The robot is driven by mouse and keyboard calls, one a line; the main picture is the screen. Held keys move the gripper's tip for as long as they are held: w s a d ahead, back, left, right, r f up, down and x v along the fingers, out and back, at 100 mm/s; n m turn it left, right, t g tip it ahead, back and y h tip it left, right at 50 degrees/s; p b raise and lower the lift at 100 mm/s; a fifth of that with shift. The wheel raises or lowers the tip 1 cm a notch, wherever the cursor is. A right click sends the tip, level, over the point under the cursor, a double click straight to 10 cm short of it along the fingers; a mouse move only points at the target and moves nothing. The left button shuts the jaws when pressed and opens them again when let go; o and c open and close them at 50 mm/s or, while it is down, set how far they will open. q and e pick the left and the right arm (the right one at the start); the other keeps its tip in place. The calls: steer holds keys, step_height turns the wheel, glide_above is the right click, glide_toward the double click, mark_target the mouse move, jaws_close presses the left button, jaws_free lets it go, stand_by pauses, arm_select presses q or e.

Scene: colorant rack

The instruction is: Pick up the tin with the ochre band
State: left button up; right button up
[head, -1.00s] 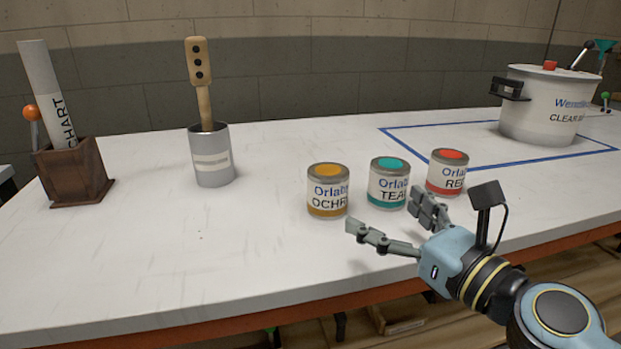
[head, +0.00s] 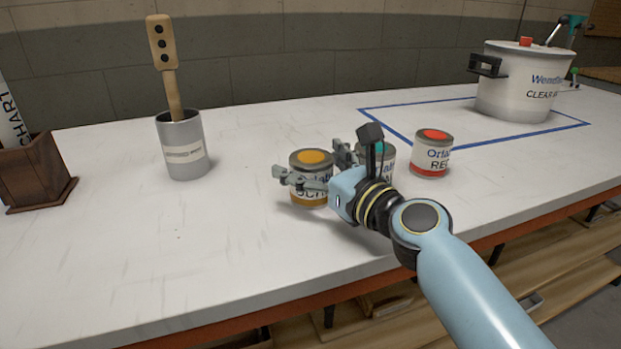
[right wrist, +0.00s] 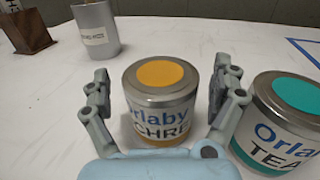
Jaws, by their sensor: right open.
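The ochre tin (head: 311,158) stands upright on the white table, with an ochre disc on its lid and an ochre band at its foot. My right gripper (head: 312,177) is open, with one finger on each side of the tin. In the head view the gripper hides part of the label. My left gripper is not in view.
The teal tin (right wrist: 290,120) stands close to the right finger, mostly hidden in the head view. The red tin (head: 432,155) is farther right. A grey cup with a wooden-handled tool (head: 185,150), a wooden holder (head: 35,175) and a white pot (head: 525,85) stand around. The front left table is clear.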

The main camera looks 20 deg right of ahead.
steer(key=shift+w, duration=0.25)
steer(key=c, duration=1.4)
steer(key=shift+r, duration=0.15)
